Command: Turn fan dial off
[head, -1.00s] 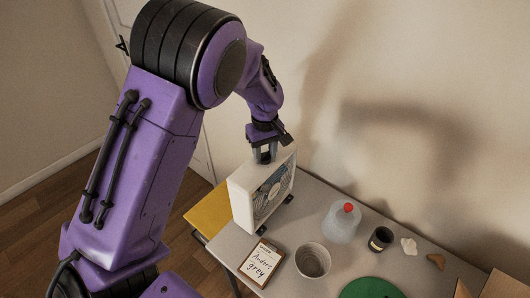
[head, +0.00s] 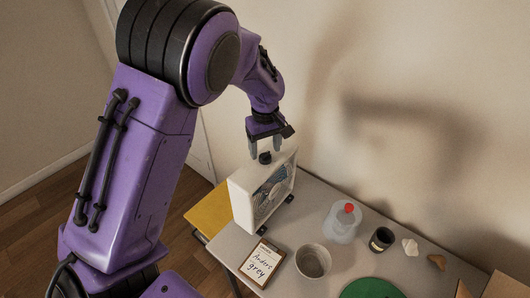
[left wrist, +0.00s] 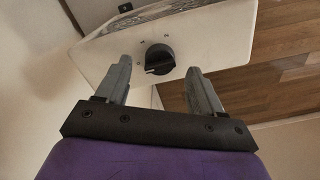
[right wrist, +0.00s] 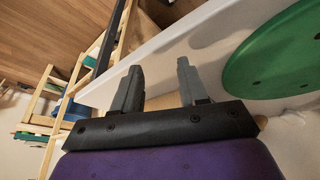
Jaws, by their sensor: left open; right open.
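The white box fan (head: 243,204) stands upright at the left end of the grey table, with a black dial (head: 265,157) on its top. My left gripper (head: 265,150) is open just above the dial, pointing down. Its fingers (left wrist: 160,75) are apart on either side of the dial, not touching it. My right gripper (right wrist: 157,68) is open and empty, seen only in the right wrist view, near a table edge.
On the table (head: 310,189) are a clipboard (head: 262,262), a grey pot (head: 313,262), a red-capped bottle (head: 342,222), a dark jar (head: 381,239) and a green disc (head: 370,289). The wall is close behind. A wooden rack (right wrist: 45,105) shows in the right wrist view.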

